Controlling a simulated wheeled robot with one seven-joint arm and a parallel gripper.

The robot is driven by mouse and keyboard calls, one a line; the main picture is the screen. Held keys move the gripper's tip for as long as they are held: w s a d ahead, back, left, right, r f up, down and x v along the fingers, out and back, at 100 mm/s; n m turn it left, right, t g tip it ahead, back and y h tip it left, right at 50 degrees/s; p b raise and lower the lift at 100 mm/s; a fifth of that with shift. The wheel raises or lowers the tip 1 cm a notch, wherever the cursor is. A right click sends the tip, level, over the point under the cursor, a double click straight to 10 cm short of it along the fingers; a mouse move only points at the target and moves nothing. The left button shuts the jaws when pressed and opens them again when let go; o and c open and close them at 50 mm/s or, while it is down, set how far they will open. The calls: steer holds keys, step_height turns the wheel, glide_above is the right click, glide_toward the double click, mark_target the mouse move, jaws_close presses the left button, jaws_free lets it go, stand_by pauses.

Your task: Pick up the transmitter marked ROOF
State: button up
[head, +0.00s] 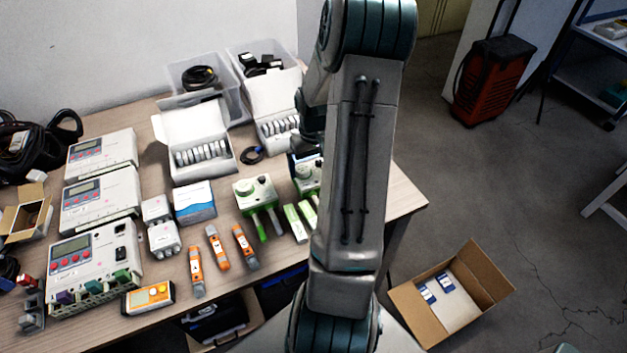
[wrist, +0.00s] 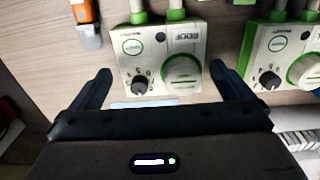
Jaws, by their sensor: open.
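The transmitter that appears to be labelled ROOF (wrist: 160,58) is a white and green box with a dark knob, a green-ringed dial and two prongs. In the wrist view it lies just ahead of my gripper (wrist: 160,72), between the lines of the two open fingers. The fingers are spread and hold nothing. In the head view this transmitter (head: 307,178) seems to be the one half hidden behind my arm, which also hides most of my gripper. A similar transmitter stands on the right in the wrist view (wrist: 283,55) and left of it in the head view (head: 255,192); its label is unclear.
Orange-and-grey tools (head: 217,247) and a blue-white box (head: 195,202) lie left of the transmitters on the wooden table (head: 120,335). Open white boxes (head: 198,140) stand behind. An orange-and-grey item (wrist: 86,20) lies near the ROOF transmitter. A cardboard box (head: 450,295) sits on the floor.

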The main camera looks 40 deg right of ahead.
steer(key=f, duration=0.4)
steer(key=shift+s+a+f, duration=0.15)
steer(key=shift+s+f, duration=0.1)
steer(key=shift+f, duration=0.15)
steer(key=c, duration=0.8)
steer(key=shift+c, duration=0.2)
steer(key=shift+r, duration=0.15)
